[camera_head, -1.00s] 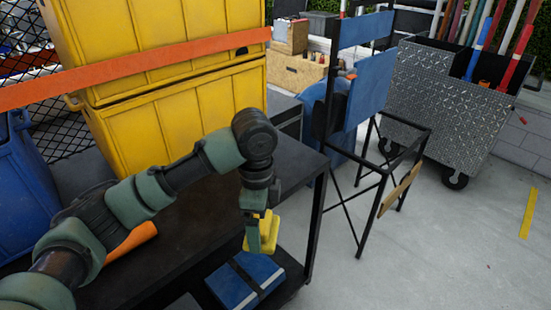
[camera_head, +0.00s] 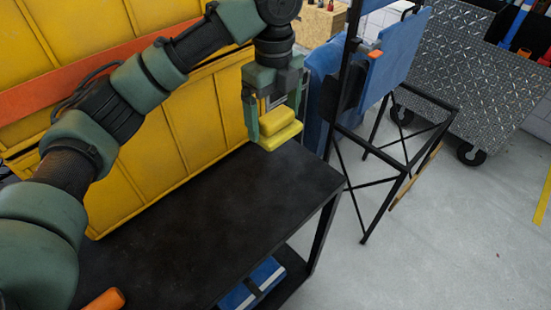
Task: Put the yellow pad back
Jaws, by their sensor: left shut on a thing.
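The yellow pad (camera_head: 280,135) is in the jaws of my left gripper (camera_head: 272,120), near the back right part of the black cart top (camera_head: 215,215). The gripper points down and is shut on the pad. The pad looks close to the black surface, but I cannot tell whether it touches it. Large yellow bins (camera_head: 180,130) stand behind, along the back of the cart. My right gripper is not in view.
A blue case with a dark strap (camera_head: 252,284) lies on the lower shelf. An orange object (camera_head: 104,300) is at the bottom left. The middle of the cart top is clear.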

